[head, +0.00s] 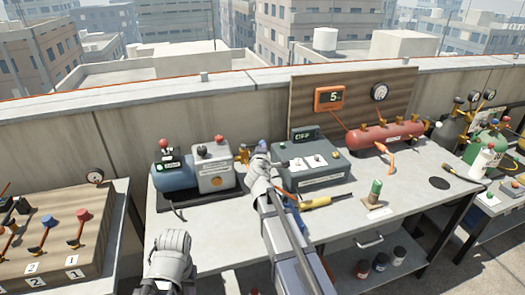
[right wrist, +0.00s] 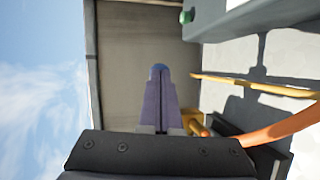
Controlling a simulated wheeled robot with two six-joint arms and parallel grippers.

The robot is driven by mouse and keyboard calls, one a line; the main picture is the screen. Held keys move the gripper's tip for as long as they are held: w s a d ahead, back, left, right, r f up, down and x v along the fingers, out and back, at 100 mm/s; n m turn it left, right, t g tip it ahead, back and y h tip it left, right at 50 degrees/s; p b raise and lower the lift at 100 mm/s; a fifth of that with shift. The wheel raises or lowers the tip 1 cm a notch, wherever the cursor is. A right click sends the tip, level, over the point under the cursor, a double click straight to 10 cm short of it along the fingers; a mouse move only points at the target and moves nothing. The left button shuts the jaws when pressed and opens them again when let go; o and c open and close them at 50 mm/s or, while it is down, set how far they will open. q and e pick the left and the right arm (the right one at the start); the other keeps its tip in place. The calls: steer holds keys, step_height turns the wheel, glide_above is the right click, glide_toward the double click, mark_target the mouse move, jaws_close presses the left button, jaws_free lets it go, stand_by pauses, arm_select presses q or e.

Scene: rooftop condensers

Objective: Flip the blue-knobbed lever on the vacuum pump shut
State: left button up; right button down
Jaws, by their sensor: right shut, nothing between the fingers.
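The vacuum pump looks to be the blue cylinder and light grey housing (head: 213,180) on a dark base, left on the middle bench in the head view. A brass fitting (head: 242,154) sits at its right side. My right gripper (head: 263,150) is just right of this fitting, mostly hidden by my wrist. In the right wrist view my right fingers (right wrist: 161,105) are shut together and empty. The lever's arm is hidden. My left wrist shows low in the head view, its fingers out of sight.
A dark grey box (head: 312,165) stands right of my right gripper, with a yellow-handled tool (head: 325,202) in front. A red tank (head: 385,137) stands farther right. A wooden lever panel (head: 50,235) is on the left table. The front left of the middle bench is clear.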

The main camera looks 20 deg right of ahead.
steer(key=shift+d, duration=0.1)
stand_by(0.6)
steer(key=s+d+p+v, duration=0.1)
steer(key=d+p+v, duration=0.1)
steer(key=v, duration=1.1)
steer(key=shift+s+r+p, duration=0.2)
steer(key=shift+s+p, duration=0.15)
steer(key=shift+s, duration=0.05)
